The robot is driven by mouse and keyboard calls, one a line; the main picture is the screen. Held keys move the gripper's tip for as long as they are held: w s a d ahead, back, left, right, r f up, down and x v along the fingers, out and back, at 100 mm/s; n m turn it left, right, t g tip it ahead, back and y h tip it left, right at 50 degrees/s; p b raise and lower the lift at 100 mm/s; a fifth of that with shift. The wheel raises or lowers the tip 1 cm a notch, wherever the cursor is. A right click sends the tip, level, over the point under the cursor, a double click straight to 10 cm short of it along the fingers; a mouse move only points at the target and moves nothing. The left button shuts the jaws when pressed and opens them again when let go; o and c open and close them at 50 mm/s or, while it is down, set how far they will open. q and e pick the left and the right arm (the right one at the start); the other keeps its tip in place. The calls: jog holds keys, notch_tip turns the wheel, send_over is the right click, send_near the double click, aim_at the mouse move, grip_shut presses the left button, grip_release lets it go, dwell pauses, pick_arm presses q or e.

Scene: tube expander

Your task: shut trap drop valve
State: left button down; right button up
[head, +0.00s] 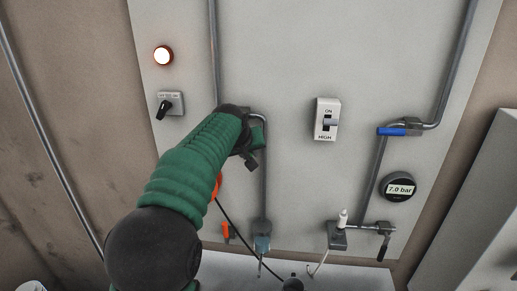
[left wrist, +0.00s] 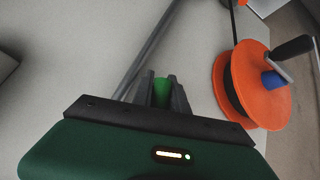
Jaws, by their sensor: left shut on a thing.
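My left gripper (head: 250,155) is at the bent pipe (head: 264,185) on the grey panel, and my arm hides much of that spot in the head view. In the left wrist view my left gripper (left wrist: 162,92) is shut on a green handle (left wrist: 162,86), with the pipe (left wrist: 150,50) beside it. I cannot tell the handle's angle against the pipe, as the fingers cover most of it. A valve with a blue lever (head: 391,132) is on the right-hand pipe, the lever lying roughly level. My right gripper is not in view.
An orange reel (left wrist: 245,80) with a dark crank is close right of my left gripper. The panel's middle is clear.

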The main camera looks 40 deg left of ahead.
pick_arm(q)
jog(key=shift+s+a+r+m+g+y+b, duration=0.15)
jog(key=shift+s+a+m+g+y, duration=0.2)
jog(key=shift+a+y, duration=0.3)
jog(key=shift+s+a+r+m+g+y+b, duration=0.15)
jog(key=shift+s+a+m+g+y, duration=0.2)
jog(key=shift+a, duration=0.35)
jog(key=c, duration=1.5)
grip_release()
jog(key=shift+o, duration=1)
jog(key=shift+f, duration=0.25)
jog(key=b+v, duration=0.4)
jog(key=v, duration=1.2)
jog(key=shift+s+d, duration=0.2)
jog(key=shift+d, duration=0.1)
